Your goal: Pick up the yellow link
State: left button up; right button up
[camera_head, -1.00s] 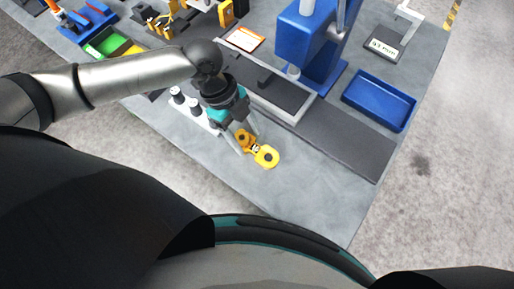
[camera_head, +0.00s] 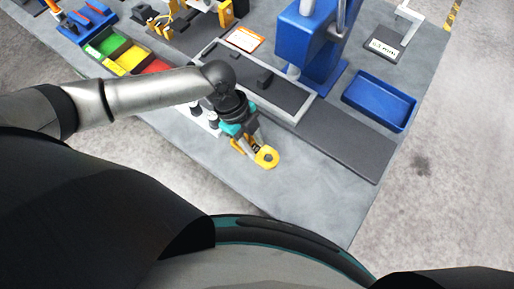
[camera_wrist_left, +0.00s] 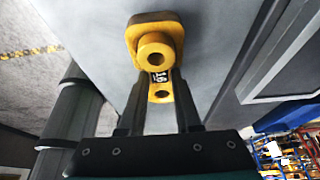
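The yellow link (camera_head: 267,157) lies on the grey bench top near its front edge. The link still seems to be at bench level. My right gripper is not in view.
A blue press (camera_head: 312,50) stands behind, with a blue tray (camera_head: 379,101) to its right. A dark mat (camera_head: 345,138) lies right of the link. Green, yellow and red bins (camera_head: 128,58) are at the left. The bench in front of the mat is clear.

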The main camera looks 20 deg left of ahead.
pick_arm(q)
grip_shut()
dwell(0.8)
